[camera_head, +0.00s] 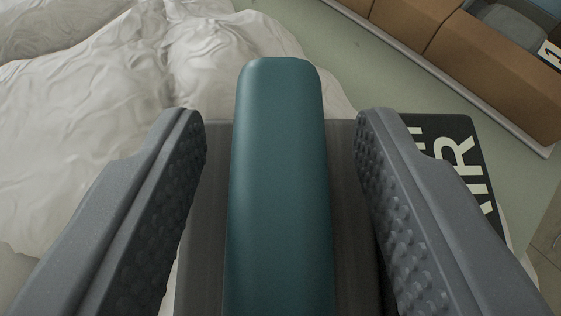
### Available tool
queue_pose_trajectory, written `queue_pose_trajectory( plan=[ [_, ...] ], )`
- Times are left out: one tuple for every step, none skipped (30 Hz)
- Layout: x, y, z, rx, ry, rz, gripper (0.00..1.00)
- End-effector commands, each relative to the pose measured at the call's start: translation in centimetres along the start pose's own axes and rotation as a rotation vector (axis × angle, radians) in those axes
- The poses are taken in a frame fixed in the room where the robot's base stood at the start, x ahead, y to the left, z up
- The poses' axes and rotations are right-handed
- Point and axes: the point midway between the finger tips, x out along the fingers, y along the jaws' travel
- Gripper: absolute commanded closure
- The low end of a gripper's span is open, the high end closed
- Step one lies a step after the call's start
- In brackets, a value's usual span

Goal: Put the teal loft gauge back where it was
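The teal loft gauge (280,180) is a long, smooth bar with a rounded far end, and it fills the middle of the view. My gripper (281,115) is open, with one grey, knobbed finger on each side of the gauge. A gap shows between the gauge and each finger, so neither finger appears to touch it. A dark grey block (345,200) lies beneath the gauge and shows on both sides of it. The gauge's far end reaches past this block. The near end of the gauge is cut off by the frame. Whether the gauge rests on the block cannot be told.
A crumpled white duvet (90,120) covers the left and reaches behind the gauge. A black sign with pale letters (445,135) lies to the right, partly behind the right finger. Brown bins (480,60) stand at the upper right. Pale green surface (385,80) lies bare between them.

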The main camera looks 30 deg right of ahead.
Motion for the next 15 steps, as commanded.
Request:
queue_pose_trajectory(
  plan=[
    [0.0, 0.0, 0.0, 0.000, 0.000, 0.000, 0.56],
    [0.0, 0.0, 0.0, 0.000, 0.000, 0.000, 0.56],
    [0.0, 0.0, 0.0, 0.000, 0.000, 0.000, 0.56],
    [-0.1, 0.0, -0.1, 0.000, 0.000, 0.000, 0.56],
    [-0.1, 0.0, -0.1, 0.000, 0.000, -0.001, 0.56],
    [-0.4, 0.0, -0.1, -0.001, 0.000, -0.001, 0.56],
    [-0.6, -0.1, -0.1, -0.001, 0.000, -0.001, 0.56],
    [-0.9, -0.1, -0.1, -0.001, -0.001, -0.001, 0.56],
    [-1.4, -0.1, -0.2, -0.001, -0.001, -0.001, 0.56],
    [-1.9, -0.1, -0.2, -0.001, 0.000, -0.001, 0.56],
    [-2.4, -0.1, -0.2, -0.001, 0.000, -0.002, 0.56],
    [-3.0, -0.1, -0.3, -0.001, 0.001, -0.002, 0.56],
    [-3.6, -0.1, -0.3, -0.001, 0.001, -0.002, 0.56],
    [-4.2, -0.1, -0.3, -0.001, 0.001, -0.003, 0.56],
    [-5.0, -0.1, -0.3, -0.002, 0.000, -0.003, 0.56]
  ],
)
